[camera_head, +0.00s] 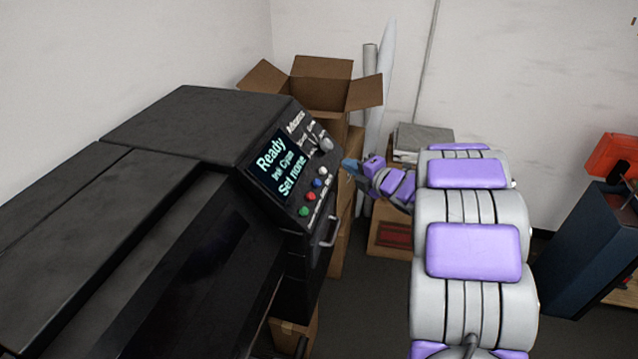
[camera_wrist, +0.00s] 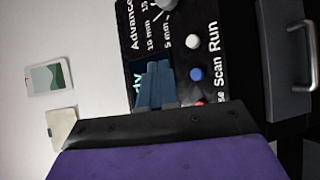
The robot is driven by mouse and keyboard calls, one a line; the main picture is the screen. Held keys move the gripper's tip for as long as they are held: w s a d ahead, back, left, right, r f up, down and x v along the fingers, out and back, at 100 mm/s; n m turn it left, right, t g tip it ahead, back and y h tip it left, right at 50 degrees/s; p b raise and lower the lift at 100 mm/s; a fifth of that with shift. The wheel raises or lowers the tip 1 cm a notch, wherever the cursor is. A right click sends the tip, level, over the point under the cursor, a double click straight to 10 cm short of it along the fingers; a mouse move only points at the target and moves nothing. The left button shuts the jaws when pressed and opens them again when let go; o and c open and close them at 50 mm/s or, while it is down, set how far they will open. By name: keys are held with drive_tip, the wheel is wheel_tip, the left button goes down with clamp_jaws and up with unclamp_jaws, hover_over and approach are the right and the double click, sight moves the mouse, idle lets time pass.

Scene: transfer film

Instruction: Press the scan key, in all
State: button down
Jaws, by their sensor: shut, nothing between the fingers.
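The dark machine's control panel (camera_head: 312,160) faces my arm. Its screen (camera_head: 276,166) reads "Ready", "Ink Cyan", "Set none". Below the screen is a row of white, blue, red and green buttons. In the wrist view the blue button (camera_wrist: 196,73) is beside the word "Scan", and the white button (camera_wrist: 192,41) beside "Run". The blue button also shows in the head view (camera_head: 317,183). My gripper (camera_wrist: 155,82) is shut and empty, in front of the panel. In the wrist view its tips appear left of the blue button, over the screen; contact cannot be told. The red button is partly hidden.
A knob (camera_head: 326,144) marked "Advance" is at the panel's upper right. A metal handle (camera_head: 328,231) sticks out below the buttons. An open cardboard box (camera_head: 318,93) stands behind the machine. A dark blue cabinet (camera_head: 595,250) is at right.

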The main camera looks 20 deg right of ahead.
sight(317, 183)
drive_tip(key=w+a+f+b, duration=0.3)
drive_tip(key=a+f+b, duration=0.1)
drive_tip(key=f, duration=0.1)
drive_tip(key=shift+a+f, duration=0.25)
drive_tip(key=shift+a, duration=0.05)
drive_tip(key=shift+a+f+b, duration=0.1)
drive_tip(key=shift+f+b, duration=0.05)
drive_tip(key=shift+b, duration=0.3)
idle(1.7)
drive_tip(key=shift+w+a, duration=0.15)
drive_tip(key=shift+a, duration=0.05)
drive_tip(key=shift+w+a+f+b, duration=0.15)
drive_tip(key=shift+a+f+b, duration=0.2)
drive_tip(key=shift+b, duration=0.35)
idle(0.5)
drive_tip(key=shift+d, duration=0.15)
drive_tip(key=shift+s+d+r+p, duration=0.35)
drive_tip(key=shift+d+r+p, duration=0.15)
drive_tip(key=shift+r, duration=0.1)
idle(0.3)
